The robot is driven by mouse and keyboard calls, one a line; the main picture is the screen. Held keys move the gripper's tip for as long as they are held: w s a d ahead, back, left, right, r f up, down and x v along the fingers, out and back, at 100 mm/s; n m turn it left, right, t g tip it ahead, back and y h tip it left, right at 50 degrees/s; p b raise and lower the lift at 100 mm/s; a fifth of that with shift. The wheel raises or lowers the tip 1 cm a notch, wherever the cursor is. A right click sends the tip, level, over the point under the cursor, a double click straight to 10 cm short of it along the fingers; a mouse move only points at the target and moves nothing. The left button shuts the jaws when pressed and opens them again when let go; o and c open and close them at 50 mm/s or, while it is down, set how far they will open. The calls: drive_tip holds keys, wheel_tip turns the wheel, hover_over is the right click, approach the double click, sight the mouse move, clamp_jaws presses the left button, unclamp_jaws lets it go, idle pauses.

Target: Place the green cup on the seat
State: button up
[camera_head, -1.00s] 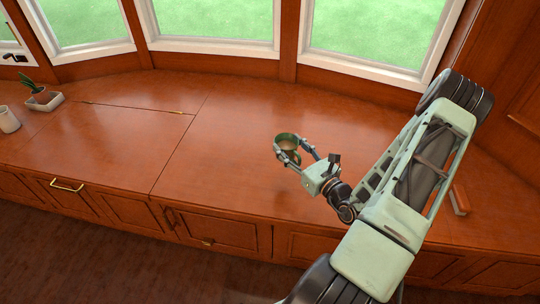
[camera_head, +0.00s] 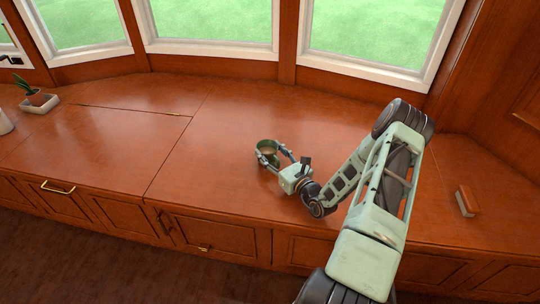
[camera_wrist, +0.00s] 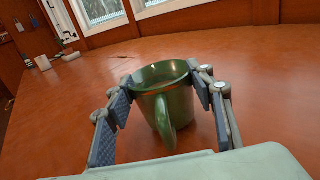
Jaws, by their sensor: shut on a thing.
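The green cup (camera_head: 267,147) is upright between the fingers of my gripper (camera_head: 276,156), over the middle of the wooden window seat (camera_head: 215,150). In the wrist view the green cup (camera_wrist: 165,93) has its handle facing my palm, and the fingers of my gripper (camera_wrist: 165,85) press on both sides near its rim. Something pale brown shows inside the cup in the head view. The cup is at or just above the seat surface; I cannot tell whether its base touches.
A potted plant in a white tray (camera_head: 39,103) and a pale vessel (camera_head: 4,122) stand at the far left of the seat. A reddish-brown block-like object (camera_head: 467,201) lies at the right. The seat around the cup is clear. Windows line the back.

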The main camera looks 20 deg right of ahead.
drive_tip(key=shift+f, duration=0.25)
drive_tip(key=shift+f, duration=0.15)
drive_tip(key=o, duration=1.3)
drive_tip(key=shift+c, duration=0.2)
drive_tip(key=shift+r, duration=0.25)
drive_tip(key=s, duration=0.4)
drive_tip(key=s+d+p, duration=0.1)
drive_tip(key=s, duration=0.3)
drive_tip(key=s+d+p, duration=0.1)
drive_tip(key=s, duration=0.2)
drive_tip(key=shift+s+d, duration=0.15)
drive_tip(key=shift+s, duration=0.25)
